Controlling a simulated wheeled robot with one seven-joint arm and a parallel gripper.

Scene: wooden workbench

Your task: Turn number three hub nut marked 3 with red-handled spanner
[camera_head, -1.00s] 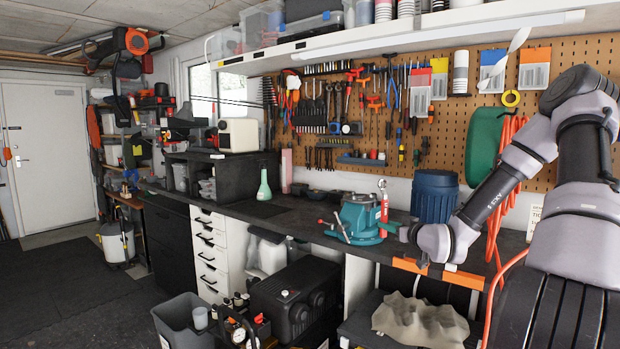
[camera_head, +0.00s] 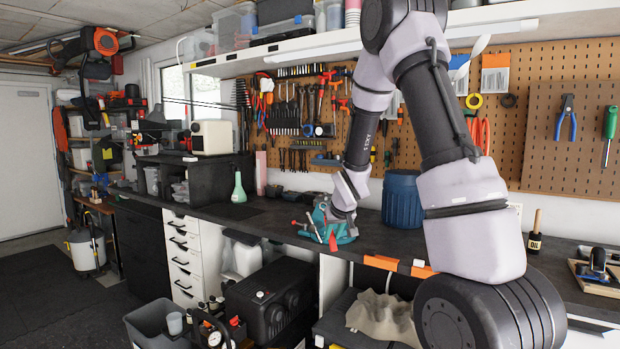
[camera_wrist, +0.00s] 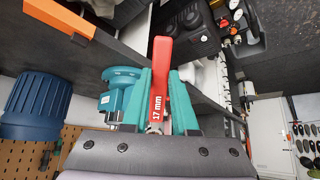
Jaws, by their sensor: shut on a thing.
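My gripper (camera_wrist: 162,76) is shut on the red-handled spanner (camera_wrist: 160,62), its two teal fingers on either side of the handle. The handle reads "17 mm" and points away from my palm. In the head view, my gripper (camera_head: 331,226) is low over the workbench at the teal vise, and the red handle (camera_head: 332,242) shows below it. The spanner's jaw end is hidden or too small to make out. No hub nut or mark 3 can be made out in either view.
The teal vise (camera_head: 345,237) stands close beside my gripper; it also shows in the wrist view (camera_wrist: 113,97). A blue drum (camera_head: 402,200) stands to its right. An orange strip (camera_head: 382,262) marks the bench front. An oil bottle (camera_head: 534,234) stands farther right.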

